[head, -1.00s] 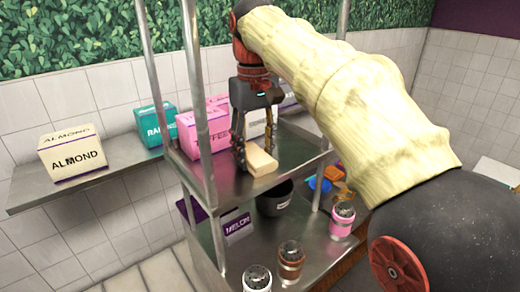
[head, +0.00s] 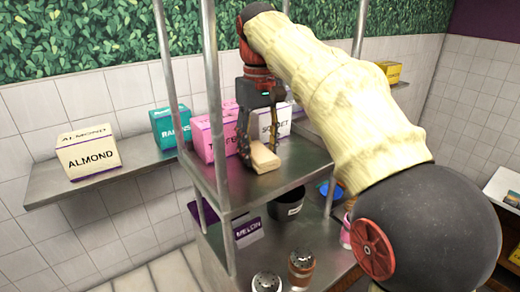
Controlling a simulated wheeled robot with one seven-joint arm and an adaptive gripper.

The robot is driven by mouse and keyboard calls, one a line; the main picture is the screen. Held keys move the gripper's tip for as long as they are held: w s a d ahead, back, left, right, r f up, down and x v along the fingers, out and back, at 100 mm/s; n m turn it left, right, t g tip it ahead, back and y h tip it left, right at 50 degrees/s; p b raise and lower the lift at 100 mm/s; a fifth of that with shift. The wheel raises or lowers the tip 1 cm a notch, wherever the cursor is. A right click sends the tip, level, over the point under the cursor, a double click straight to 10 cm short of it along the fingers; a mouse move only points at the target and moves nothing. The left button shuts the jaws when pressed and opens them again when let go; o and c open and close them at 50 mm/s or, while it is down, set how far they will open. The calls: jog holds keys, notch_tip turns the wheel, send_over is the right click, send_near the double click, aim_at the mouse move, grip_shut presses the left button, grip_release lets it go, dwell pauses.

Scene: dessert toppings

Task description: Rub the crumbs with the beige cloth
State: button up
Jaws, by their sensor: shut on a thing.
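My gripper (head: 262,146) points down over the upper metal shelf (head: 300,160) of the rack, near its front edge. It is shut on a beige block-like thing (head: 264,158), which looks like the beige cloth. The cloth is at or just above the shelf surface; I cannot tell if it touches. I make out no crumbs in this view.
Boxes marked almond (head: 88,153), raisins (head: 170,127) and sorbet (head: 272,122), and a pink box (head: 208,138), stand behind. Rack posts (head: 214,100) rise around the shelf. Below are a dark pot (head: 287,205), a melon box (head: 248,231) and shakers (head: 301,268).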

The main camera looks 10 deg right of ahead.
jog(key=shift+r, duration=2.85)
